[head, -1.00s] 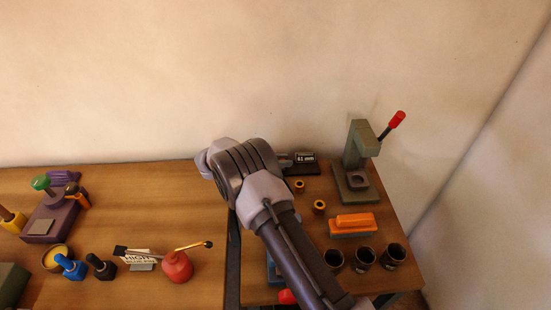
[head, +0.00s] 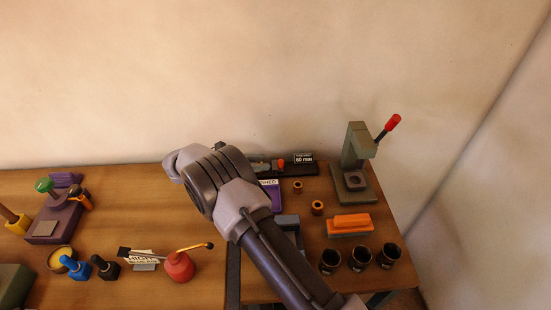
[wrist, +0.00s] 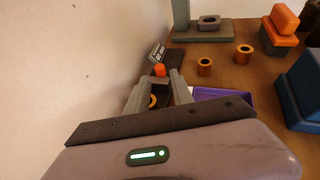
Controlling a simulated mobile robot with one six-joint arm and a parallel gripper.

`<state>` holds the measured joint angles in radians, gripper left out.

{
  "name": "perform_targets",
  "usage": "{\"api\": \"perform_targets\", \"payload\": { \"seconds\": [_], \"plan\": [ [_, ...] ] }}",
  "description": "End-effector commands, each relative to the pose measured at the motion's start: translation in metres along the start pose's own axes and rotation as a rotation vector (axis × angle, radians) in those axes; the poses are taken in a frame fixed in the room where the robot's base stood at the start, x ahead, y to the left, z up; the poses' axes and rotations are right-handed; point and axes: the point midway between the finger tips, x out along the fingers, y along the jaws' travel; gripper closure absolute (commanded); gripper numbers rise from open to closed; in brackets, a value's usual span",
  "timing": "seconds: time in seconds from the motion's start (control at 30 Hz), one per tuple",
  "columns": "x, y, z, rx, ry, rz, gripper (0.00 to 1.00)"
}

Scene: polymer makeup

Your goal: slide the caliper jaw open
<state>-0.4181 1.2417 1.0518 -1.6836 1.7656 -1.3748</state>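The caliper (head: 300,170) lies along the back of the right table against the wall, on a dark base with a small readout (head: 304,158) that seems to say 60 mm. An upright orange knob (head: 281,163) stands on it; the wrist view shows the knob (wrist: 160,70) too. My gripper (wrist: 162,78) is open, its two grey fingers apart, with the knob just beyond and between the tips. I cannot tell whether either finger touches it.
Two orange rings (head: 298,187) lie in front of the caliper. A green press (head: 354,170) with a red handle stands at the back right. An orange-topped block (head: 350,224) and several dark cups (head: 360,259) are nearer.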

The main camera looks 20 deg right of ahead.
Motion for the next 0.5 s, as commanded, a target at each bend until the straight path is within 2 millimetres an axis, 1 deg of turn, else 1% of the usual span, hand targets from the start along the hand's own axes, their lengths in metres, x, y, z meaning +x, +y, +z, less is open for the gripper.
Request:
{"api": "perform_targets", "payload": {
  "seconds": [0.03,0.1,0.23,0.33,0.5],
  "plan": [
    [-0.017,0.001,0.003,0.0,0.0,0.004,0.72],
    [-0.037,0.001,0.002,0.0,0.0,0.003,0.72],
    [-0.065,0.0,0.002,0.002,0.0,0.001,0.72],
    [-0.077,0.0,0.001,0.001,-0.001,0.0,0.72],
    [-0.082,0.0,0.0,-0.001,-0.001,-0.001,0.72]
  ]
}}
